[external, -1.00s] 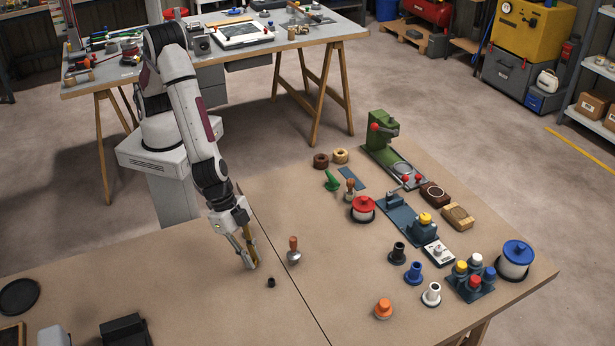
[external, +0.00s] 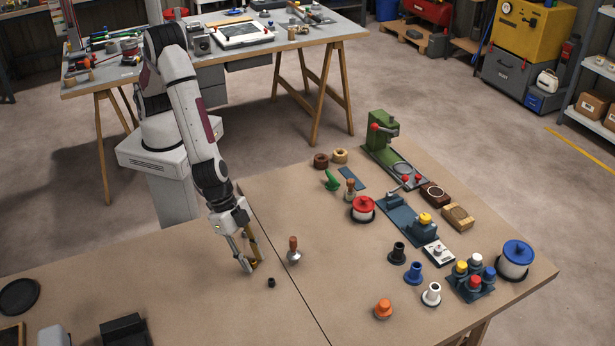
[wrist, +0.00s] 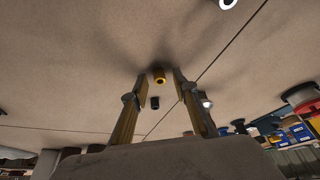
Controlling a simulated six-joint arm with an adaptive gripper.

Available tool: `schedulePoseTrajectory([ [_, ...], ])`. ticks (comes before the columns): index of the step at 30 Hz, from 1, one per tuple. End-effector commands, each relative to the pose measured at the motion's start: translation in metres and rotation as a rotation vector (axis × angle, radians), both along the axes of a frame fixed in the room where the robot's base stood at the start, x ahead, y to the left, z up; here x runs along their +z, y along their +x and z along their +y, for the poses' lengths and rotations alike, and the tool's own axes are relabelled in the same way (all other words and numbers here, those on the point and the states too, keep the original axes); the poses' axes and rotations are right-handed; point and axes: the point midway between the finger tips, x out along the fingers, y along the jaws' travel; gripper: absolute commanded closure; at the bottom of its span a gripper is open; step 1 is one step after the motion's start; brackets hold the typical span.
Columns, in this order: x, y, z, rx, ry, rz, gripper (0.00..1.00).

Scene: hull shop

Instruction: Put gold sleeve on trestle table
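The gold sleeve (wrist: 160,75) shows in the wrist view as a small gold ring with a dark hole, between my fingertips with a gap on both sides. My gripper (wrist: 160,80) is open, its two fingers spread around the sleeve. In the external view my gripper (external: 252,267) points down, low over the brown trestle table (external: 190,285), left of the long seam. The sleeve is hard to tell from the gold-toned finger there. It appears to be at the table top, but contact is not clear.
A small black cylinder (external: 271,283) stands just beside my gripper. A wooden-handled tool (external: 293,252) stands to its right. Several spools, pegs and a green press (external: 382,135) crowd the right side. The table left of my gripper is mostly clear.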

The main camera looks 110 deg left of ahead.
Motion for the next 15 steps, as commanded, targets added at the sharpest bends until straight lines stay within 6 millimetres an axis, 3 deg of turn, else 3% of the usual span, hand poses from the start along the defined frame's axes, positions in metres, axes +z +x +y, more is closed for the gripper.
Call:
schedulePoseTrajectory([
  [15,0.035,-0.013,0.002,0.000,-0.003,-0.002,0.71],
])
